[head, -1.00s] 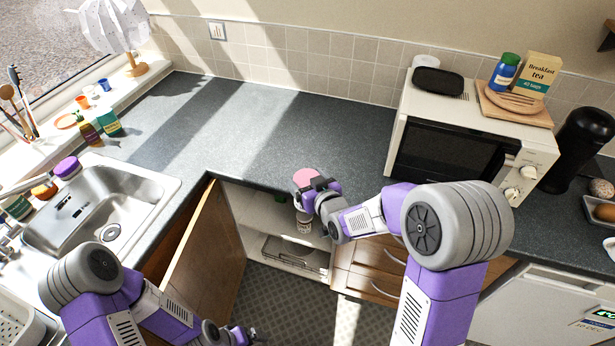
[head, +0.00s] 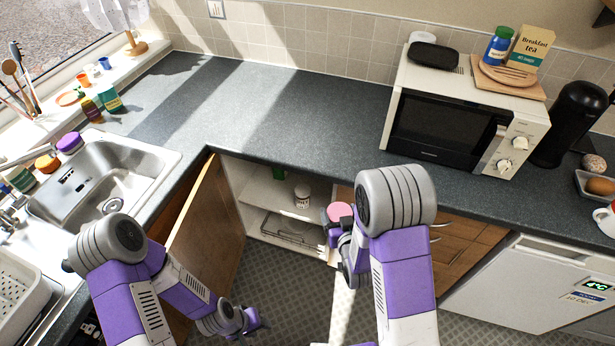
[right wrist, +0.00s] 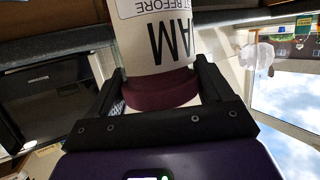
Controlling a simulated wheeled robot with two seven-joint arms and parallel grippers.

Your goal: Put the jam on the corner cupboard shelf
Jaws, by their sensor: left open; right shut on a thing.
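My left gripper (head: 256,322) is open and empty, low by the door.
A white-labelled jar (head: 302,196) and a green item (head: 278,173) stand on the shelf. A wire rack (head: 290,230) lies below. The counter edge (head: 270,160) overhangs the opening, and wooden drawers (head: 465,245) are on the right. The front left of the shelf looks clear.

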